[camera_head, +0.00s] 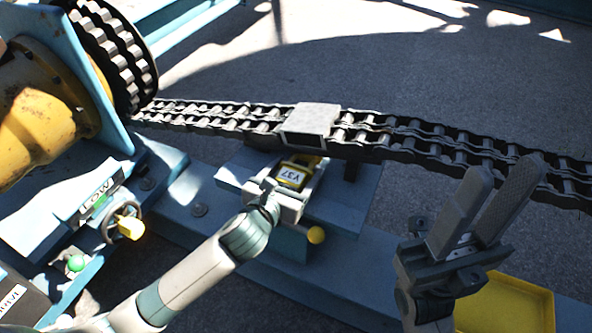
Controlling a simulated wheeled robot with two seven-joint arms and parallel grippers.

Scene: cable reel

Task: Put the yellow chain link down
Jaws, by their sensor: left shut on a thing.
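The yellow chain link (291,177), with a pale label on it, is in my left gripper (297,171). The gripper is shut on it, just below the front edge of the chain (420,145) and over the blue block of the stand. The fingers hide part of the link, and I cannot tell whether it touches the block. My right gripper (505,172) is raised at the right, with a gap between its fingers and nothing in it. Its fingertips are in front of the chain in the picture.
A grey metal sleeve (311,120) sits around the chain above my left gripper. A yellow tray (505,304) lies at the lower right, partly behind my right gripper. The sprocket (115,55), yellow drum (40,115) and handwheel (122,222) stand at the left.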

